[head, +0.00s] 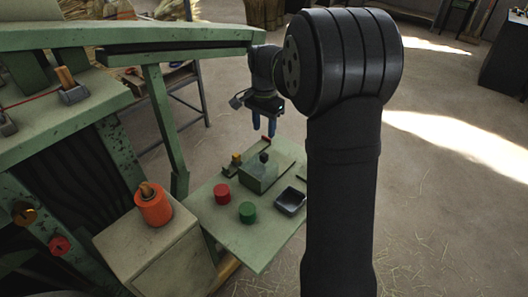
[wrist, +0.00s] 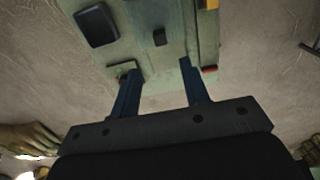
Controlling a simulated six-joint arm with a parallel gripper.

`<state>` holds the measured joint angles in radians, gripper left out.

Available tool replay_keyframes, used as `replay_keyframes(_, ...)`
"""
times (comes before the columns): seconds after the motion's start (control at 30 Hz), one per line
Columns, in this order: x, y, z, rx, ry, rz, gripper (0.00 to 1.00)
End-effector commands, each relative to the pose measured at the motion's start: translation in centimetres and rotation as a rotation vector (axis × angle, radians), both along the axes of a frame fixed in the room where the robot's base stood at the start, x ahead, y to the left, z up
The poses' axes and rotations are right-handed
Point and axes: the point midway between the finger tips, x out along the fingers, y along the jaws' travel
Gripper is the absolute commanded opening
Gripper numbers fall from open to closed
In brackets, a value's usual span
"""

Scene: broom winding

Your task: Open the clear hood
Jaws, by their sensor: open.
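A pale, see-through-looking green box, which I take to be the clear hood (head: 258,178), stands on the green panel (head: 237,243). A black knob (head: 264,157) shows at its top; I cannot tell if it is on or inside the box. My gripper (head: 264,130) is open and empty, pointing down above the panel's far end. Its two blue fingers (wrist: 160,67) are spread apart in the wrist view.
A red button (head: 222,194), a green button (head: 247,213) and a black square tray (head: 290,201) sit on the panel. A small red piece (wrist: 210,69) is near the right fingertip.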

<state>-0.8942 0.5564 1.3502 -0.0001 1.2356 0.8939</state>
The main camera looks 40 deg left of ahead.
Motion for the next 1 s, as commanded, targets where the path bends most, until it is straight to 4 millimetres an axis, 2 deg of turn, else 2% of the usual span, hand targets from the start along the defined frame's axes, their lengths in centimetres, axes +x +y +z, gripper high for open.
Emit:
replay_keyframes(0.03, 0.0, 0.0, -1.3, -0.003, 0.002, 0.000, 0.42)
replay_keyframes(0.3, 0.0, 0.0, -7.0, -0.002, 0.002, 0.000, 0.42)
replay_keyframes(0.5, 0.0, 0.0, -9.8, -0.001, 0.000, 0.000, 0.42)
replay_keyframes(0.7, 0.0, 0.0, -10.8, 0.000, -0.001, 0.000, 0.42)
replay_keyframes(0.93, 0.0, 0.0, -10.8, 0.001, -0.001, 0.000, 0.42)
replay_keyframes(1.0, 0.0, 0.0, -10.8, 0.001, -0.001, 0.000, 0.30)
